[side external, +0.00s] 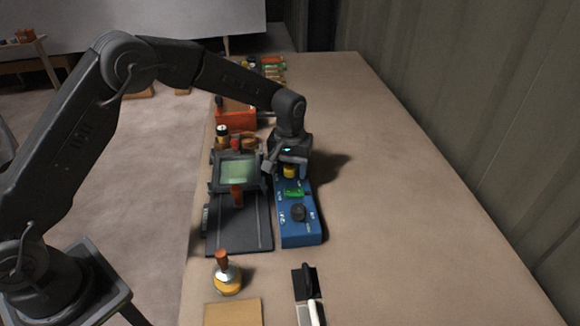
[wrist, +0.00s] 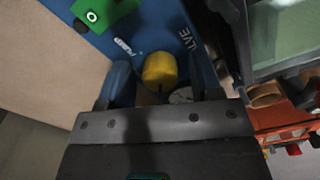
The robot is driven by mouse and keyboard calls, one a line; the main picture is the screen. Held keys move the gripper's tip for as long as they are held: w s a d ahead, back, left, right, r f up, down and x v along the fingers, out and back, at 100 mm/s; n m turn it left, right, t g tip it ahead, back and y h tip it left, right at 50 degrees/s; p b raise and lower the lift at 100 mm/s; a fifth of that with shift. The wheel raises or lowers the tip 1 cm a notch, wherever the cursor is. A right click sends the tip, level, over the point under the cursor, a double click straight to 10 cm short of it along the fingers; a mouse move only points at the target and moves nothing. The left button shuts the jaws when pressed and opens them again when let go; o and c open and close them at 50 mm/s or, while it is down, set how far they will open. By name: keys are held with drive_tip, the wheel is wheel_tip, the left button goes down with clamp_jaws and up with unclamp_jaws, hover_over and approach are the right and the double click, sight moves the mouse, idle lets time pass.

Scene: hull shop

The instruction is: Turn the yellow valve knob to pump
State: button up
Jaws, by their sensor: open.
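The yellow valve knob (side external: 290,171) is at the far end of a blue control box (side external: 300,235) on the bench, just under my gripper (side external: 289,166). In the wrist view the yellow knob (wrist: 159,68) lies between the two fingers of my gripper (wrist: 162,82), with a visible gap on each side. The gripper is open, and its body hides the near side of the knob. White lettering ending in "LVE" and a smaller white label show on the blue face. I cannot tell which label the knob points to.
The same box carries a green knob (side external: 294,192) and a black knob (side external: 298,213). A device with a green screen (side external: 238,170) stands close on the left, beside an orange bin (side external: 237,119). The bench to the right is clear.

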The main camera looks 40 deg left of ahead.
drive_tip(key=c, duration=0.9)
